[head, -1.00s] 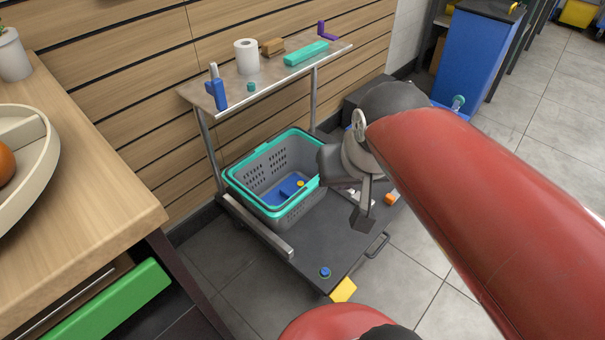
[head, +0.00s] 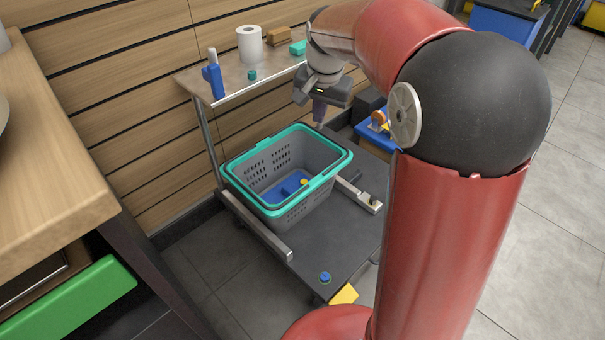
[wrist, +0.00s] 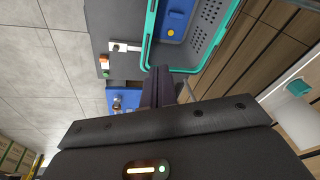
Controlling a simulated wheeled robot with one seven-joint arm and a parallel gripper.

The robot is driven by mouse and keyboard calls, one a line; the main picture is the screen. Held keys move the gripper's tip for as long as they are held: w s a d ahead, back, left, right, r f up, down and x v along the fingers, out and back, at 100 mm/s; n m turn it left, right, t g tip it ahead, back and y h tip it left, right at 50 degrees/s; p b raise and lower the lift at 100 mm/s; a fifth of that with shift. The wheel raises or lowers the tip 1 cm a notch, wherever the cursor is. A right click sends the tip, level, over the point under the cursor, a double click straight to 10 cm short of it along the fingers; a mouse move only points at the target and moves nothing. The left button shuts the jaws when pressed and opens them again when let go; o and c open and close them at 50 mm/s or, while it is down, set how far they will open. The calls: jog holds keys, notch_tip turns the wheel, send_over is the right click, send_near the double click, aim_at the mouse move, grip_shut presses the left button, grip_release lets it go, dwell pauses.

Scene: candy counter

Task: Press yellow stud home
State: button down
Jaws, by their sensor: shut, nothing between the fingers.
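The yellow stud (head: 304,182) sits on a blue block (head: 287,187) at the bottom of the grey basket with a teal rim (head: 235,180). The stud also shows in the wrist view (wrist: 171,33), on the blue block (wrist: 180,14), near the top. How far the stud stands out of the block is too small to tell. My gripper (head: 320,122) is up beside the basket's far right corner, outside the rim and apart from the stud. In the wrist view its dark fingers (wrist: 160,78) are together and empty, just outside the rim.
The basket stands on a dark cart deck (head: 345,235) with a blue button (head: 325,277) near its front. The upper shelf (head: 235,93) carries a paper roll (head: 250,43), a blue bottle (head: 214,80) and small blocks. A wooden counter (head: 60,150) is at left.

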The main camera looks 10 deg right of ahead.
jog(key=w+f+m+g+b, duration=0.1)
jog(key=w+f+m+b, duration=0.1)
jog(key=w+f, duration=0.85)
jog(key=m+g+b, duration=0.1)
jog(key=m+b, duration=0.1)
jog(key=m, duration=0.1)
send_over(304, 182)
notch_tip(304, 182, down, 15)
jog(key=shift+s+r, duration=0.1)
jog(key=shift+s, duration=0.2)
jog(key=f, duration=0.4)
jog(key=f+b, duration=0.1)
jog(key=f, duration=0.4)
jog(key=f+b, duration=0.1)
jog(key=f, duration=0.4)
jog(key=shift+w, duration=0.3)
